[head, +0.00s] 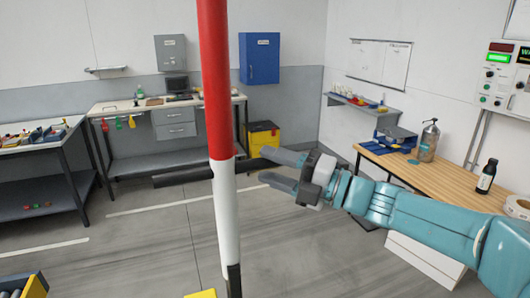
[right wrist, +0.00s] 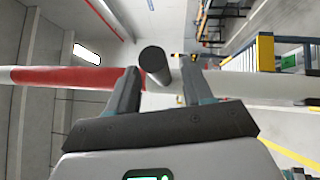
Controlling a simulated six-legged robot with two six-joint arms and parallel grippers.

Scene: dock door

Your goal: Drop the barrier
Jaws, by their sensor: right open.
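The barrier is a red and white pole (head: 216,80) standing upright in the middle of the head view. It crosses the right wrist view sideways (right wrist: 60,75). A dark round bar (head: 180,178) lies across the pole's lower white part in the head view, sticking out on both sides. In the right wrist view a dark bar end (right wrist: 153,60) faces me between the fingertips. My right gripper (head: 268,170) is open just right of the pole, fingers pointing at it; its fingers also show in the right wrist view (right wrist: 158,78). I cannot tell whether they touch the bar. My left gripper is not in view.
A wooden bench (head: 455,181) with a dark bottle (head: 487,176) and a pump can (head: 429,140) stands at right, near my right arm. A control panel (head: 505,78) hangs above. Workbenches stand along the back and left. The floor behind the pole is mostly clear.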

